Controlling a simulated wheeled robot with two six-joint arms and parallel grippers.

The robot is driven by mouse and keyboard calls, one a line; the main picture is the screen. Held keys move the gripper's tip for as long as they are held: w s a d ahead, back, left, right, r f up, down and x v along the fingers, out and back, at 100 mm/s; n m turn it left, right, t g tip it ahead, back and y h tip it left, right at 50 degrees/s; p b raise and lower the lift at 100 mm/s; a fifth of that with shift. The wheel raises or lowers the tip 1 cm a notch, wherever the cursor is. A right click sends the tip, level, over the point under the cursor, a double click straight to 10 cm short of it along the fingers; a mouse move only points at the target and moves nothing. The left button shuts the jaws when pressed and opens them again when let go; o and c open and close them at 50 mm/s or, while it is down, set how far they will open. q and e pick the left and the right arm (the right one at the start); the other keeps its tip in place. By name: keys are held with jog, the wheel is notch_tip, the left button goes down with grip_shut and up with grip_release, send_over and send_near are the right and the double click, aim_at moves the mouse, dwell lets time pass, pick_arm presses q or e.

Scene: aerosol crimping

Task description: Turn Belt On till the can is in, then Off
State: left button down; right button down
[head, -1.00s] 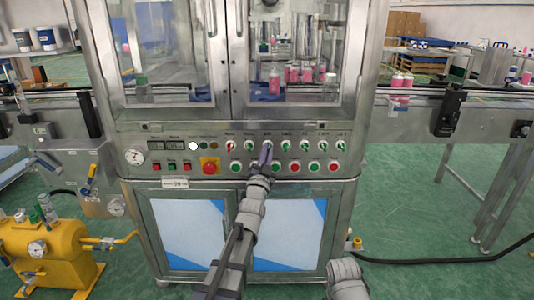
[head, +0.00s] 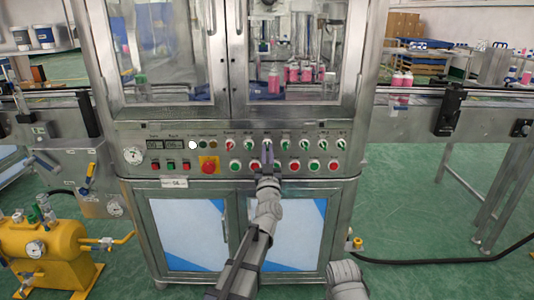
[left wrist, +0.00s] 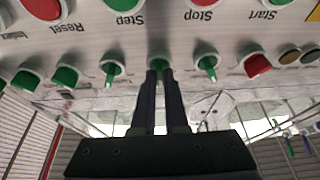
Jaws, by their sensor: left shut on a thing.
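The grey control panel (head: 130,135) has an upper row of turn knobs with small labels. My left gripper (head: 267,146) is shut on a green knob near the middle of that row. The left wrist view shows both dark fingers (left wrist: 158,76) around the green knob (left wrist: 158,63). Its label is hidden there and too small to read in the head view. Pink cans (head: 306,73) stand behind the machine's glass, one (head: 273,82) apart to the left. More pink cans (head: 402,79) stand on the right conveyor (head: 420,98). My right gripper is out of view.
Neighbouring knobs, green (left wrist: 207,68) and red (left wrist: 256,64), sit close beside the fingers. Below is a row of red and green buttons, and a red emergency button (head: 209,165) is to the left. A yellow tank (head: 60,250) stands at lower left.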

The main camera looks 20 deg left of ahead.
pick_arm(q)
jog(key=shift+w+d+r+n+g+y+p, duration=0.1)
jog(key=shift+n+g+y+p, duration=0.2)
jog(key=shift+n+y, duration=0.7)
jog(key=shift+s+a+f+n+g+y+p, duration=0.1)
jog(key=shift+n+g+y, duration=0.2)
jog(key=shift+n, duration=1.35)
jog(key=shift+w+d+r+n+g+y+p, duration=0.15)
jog(key=shift+n+g+y, duration=0.35)
jog(key=shift+n, duration=0.85)
jog(key=c, duration=0.9)
grip_release()
jog(key=shift+c, duration=0.2)
jog(key=b+v, duration=0.2)
jog(key=v, duration=0.6)
jog(key=shift+b, duration=0.3)
